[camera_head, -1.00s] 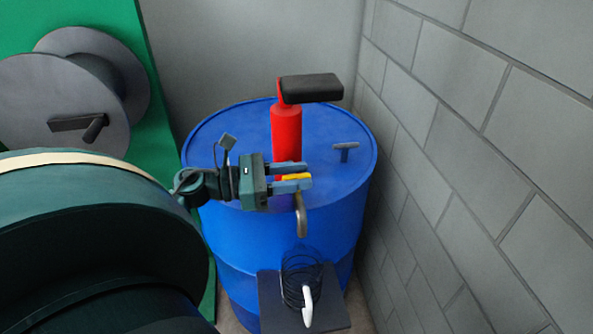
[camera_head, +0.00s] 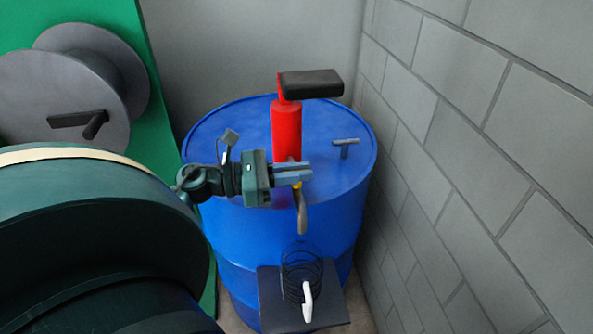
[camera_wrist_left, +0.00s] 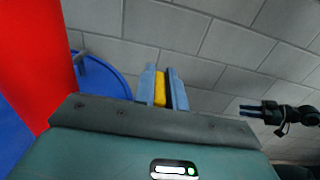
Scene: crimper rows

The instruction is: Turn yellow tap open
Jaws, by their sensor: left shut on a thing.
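The yellow tap handle (camera_head: 297,186) is at the front of a red pump (camera_head: 287,130) on a blue barrel (camera_head: 225,150). A curved metal spout (camera_head: 301,215) hangs below it. My left gripper (camera_head: 302,172) comes in from the left, its fingers shut on the yellow handle and hiding most of it in the head view. In the left wrist view, the yellow handle (camera_wrist_left: 160,91) shows between the two blue fingers (camera_wrist_left: 160,75). My right gripper (camera_wrist_left: 247,111) shows small at the right of the left wrist view, its fingers apart and empty.
The pump has a black top lever (camera_head: 312,84). A small grey T-handle (camera_head: 345,146) stands on the barrel. A dark shelf (camera_head: 330,305) with a black coil and a white piece (camera_head: 307,302) juts out below the spout. A block wall (camera_head: 480,180) is close on the right.

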